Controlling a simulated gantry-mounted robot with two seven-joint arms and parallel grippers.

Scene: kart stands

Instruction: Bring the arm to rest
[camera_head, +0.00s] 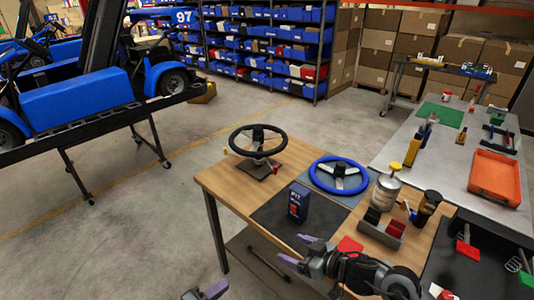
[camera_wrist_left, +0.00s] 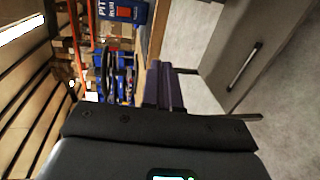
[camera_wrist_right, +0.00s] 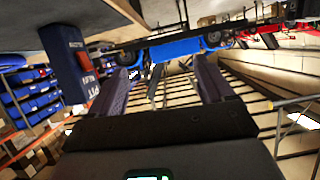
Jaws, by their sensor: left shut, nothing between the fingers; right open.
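My left gripper (camera_head: 206,292) is at the bottom edge of the head view, in front of the table's left side, with floor behind it. Its purple fingers are together and empty in the left wrist view (camera_wrist_left: 165,88). My right gripper (camera_head: 297,251) is to its right, at the table's front part, near the dark blue box (camera_head: 302,203). Its fingers are apart with nothing between them in the right wrist view (camera_wrist_right: 162,80). The box also shows at the left of that view (camera_wrist_right: 75,68). Most of the left arm is out of the head view.
The wooden table (camera_head: 222,174) holds a black steering wheel (camera_head: 258,140) on a stand, a blue steering wheel (camera_head: 338,174), a silver can (camera_head: 384,194) and a grey bin (camera_head: 381,234). A blue kart (camera_head: 75,97) stands on a rack at left. The floor between is clear.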

